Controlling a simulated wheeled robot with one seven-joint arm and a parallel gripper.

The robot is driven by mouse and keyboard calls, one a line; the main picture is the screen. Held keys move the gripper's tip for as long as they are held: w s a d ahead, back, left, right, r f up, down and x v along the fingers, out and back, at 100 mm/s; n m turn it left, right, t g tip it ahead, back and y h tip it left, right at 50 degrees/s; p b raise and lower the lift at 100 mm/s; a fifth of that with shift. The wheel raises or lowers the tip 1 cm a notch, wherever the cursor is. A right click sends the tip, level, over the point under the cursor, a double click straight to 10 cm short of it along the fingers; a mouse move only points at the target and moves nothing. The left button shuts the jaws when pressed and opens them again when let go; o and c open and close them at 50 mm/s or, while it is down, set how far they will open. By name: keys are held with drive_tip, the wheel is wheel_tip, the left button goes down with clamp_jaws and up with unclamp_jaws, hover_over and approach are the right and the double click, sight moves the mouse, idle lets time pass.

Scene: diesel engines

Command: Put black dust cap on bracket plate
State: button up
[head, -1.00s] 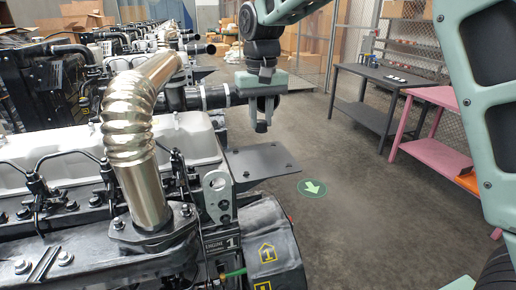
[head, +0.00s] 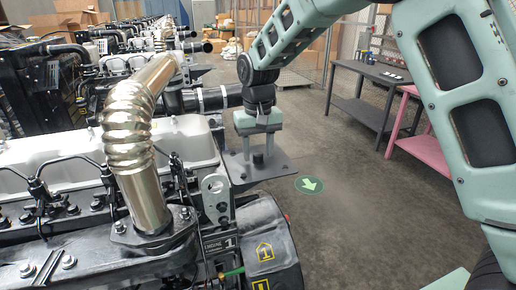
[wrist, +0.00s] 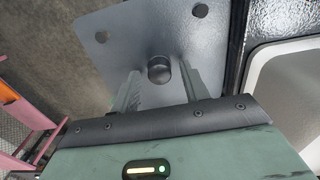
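The black dust cap (head: 258,158) stands on the dark grey bracket plate (head: 276,168), which juts out from the engine's side. In the wrist view the cap (wrist: 159,72) appears as a small dark round piece on the plate (wrist: 120,30), near the plate's edge closest to my gripper. My gripper (head: 258,146) points down above the plate. Its two fingers (wrist: 162,88) are spread on either side of the cap, with a gap visible to each side. The cap's underside is hidden.
A bent, shiny metal pipe (head: 130,130) rises from the engine left of the plate. A lifting eye (head: 215,188) stands close by the plate's near left edge. A dark horizontal pipe (head: 215,98) lies behind my gripper. Open floor is to the right, before a dark workbench (head: 365,75).

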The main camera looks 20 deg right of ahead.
sight(258, 153)
drive_tip(key=shift+r, duration=0.1)
wheel_tip(258, 153, up, 12)
drive_tip(key=b, duration=0.2)
drive_tip(key=s+a+f+n+y, duration=0.1)
drive_tip(key=s+a+f+n, duration=0.2)
drive_tip(key=s, duration=0.5)
drive_tip(key=s+a+f+n, duration=0.1)
drive_tip(key=s+a+f, duration=0.3)
drive_tip(key=s, duration=0.5)
drive_tip(key=s+d+f+n, duration=0.1)
drive_tip(key=s+f+n, duration=0.1)
drive_tip(key=s, duration=0.6)
drive_tip(key=s+f+n, duration=0.1)
drive_tip(key=s+f, duration=0.3)
drive_tip(key=s, duration=0.4)
drive_tip(key=shift+s+d+n, duration=0.25)
drive_tip(key=shift+d+n, duration=0.1)
drive_tip(key=shift+n, duration=0.05)
